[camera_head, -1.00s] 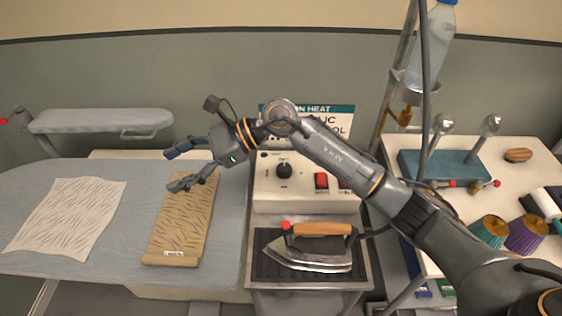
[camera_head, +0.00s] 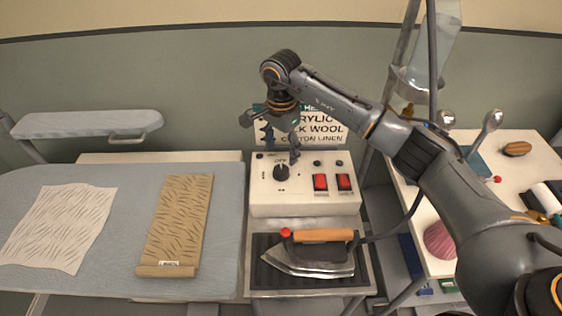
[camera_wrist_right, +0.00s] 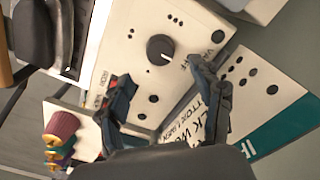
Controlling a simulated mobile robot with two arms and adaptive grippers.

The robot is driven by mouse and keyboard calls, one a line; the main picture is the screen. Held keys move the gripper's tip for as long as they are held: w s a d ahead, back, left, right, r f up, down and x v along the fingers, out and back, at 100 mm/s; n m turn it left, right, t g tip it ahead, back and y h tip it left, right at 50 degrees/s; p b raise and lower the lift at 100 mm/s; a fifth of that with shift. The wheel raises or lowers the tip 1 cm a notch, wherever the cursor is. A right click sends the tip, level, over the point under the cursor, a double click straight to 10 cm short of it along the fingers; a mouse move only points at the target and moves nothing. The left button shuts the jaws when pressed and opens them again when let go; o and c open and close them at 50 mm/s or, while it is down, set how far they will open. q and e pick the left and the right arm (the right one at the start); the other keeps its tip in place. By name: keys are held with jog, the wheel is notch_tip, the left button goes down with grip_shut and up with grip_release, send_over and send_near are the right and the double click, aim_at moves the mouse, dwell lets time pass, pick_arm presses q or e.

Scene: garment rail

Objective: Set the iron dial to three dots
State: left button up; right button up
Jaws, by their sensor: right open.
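The iron dial (camera_head: 281,172) is a round black knob on the white control box (camera_head: 330,207). In the right wrist view the dial (camera_wrist_right: 160,49) carries a short white mark toward its lower right. Small groups of black dots (camera_wrist_right: 173,19) are printed around it; the gripper's finger partly hides the panel beside it. My right gripper (camera_head: 281,147) is open, pointing down just above and behind the dial. In the right wrist view its fingers (camera_wrist_right: 161,76) are spread either side of the dial, apparently short of it. My left gripper is not in view.
Two red switches (camera_head: 332,182) sit right of the dial. A heat chart (camera_head: 318,127) stands close behind my gripper. The iron (camera_head: 312,258) rests on its dark mat in front. The ironing board (camera_head: 110,220) is left; a table with thread spools is right.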

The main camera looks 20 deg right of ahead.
aim_at(281, 169)
notch_tip(281, 169, down, 6)
jog(key=shift+r+p, duration=0.1)
jog(key=shift+p, duration=0.75)
jog(key=shift+f, duration=0.6)
jog(key=c, duration=1.2)
